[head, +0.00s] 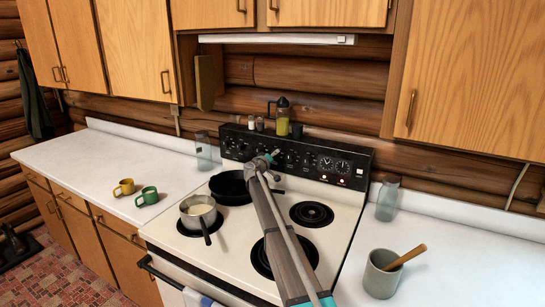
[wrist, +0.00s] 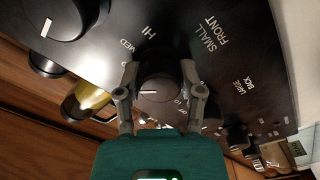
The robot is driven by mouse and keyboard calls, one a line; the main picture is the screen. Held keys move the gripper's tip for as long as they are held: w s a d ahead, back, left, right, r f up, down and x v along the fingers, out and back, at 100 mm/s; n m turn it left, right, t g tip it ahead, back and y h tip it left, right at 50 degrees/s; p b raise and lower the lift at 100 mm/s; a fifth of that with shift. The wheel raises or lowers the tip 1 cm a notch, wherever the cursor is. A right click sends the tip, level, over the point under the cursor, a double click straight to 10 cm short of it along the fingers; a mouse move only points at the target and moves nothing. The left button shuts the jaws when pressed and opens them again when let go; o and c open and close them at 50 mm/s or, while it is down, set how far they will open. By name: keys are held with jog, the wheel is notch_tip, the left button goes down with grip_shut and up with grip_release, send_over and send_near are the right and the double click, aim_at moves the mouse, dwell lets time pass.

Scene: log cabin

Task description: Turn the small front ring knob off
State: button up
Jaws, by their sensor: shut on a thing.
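The black small front ring knob (wrist: 158,90) sits on the dark control panel (wrist: 245,60) in the wrist view, near the printed words "SMALL FRONT". Its white pointer line lies roughly sideways, to the left in that view. HI, MED and LO marks are printed around it. My gripper (wrist: 160,70) is shut on this knob, one finger on each side. In the head view my gripper (head: 272,156) reaches the stove's back panel (head: 318,165) and hides the knob. Two small lights glow at the panel's right part.
A black skillet (head: 232,190) and a saucepan with pale contents (head: 197,212) stand on the left burners, close to my arm. The right burners (head: 311,214) are bare.

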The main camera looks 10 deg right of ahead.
jog(key=shift+c, duration=1)
jog(key=shift+a, duration=0.15)
jog(key=shift+c, duration=0.2)
jog(key=shift+n, duration=1.5)
jog(key=n, duration=0.5)
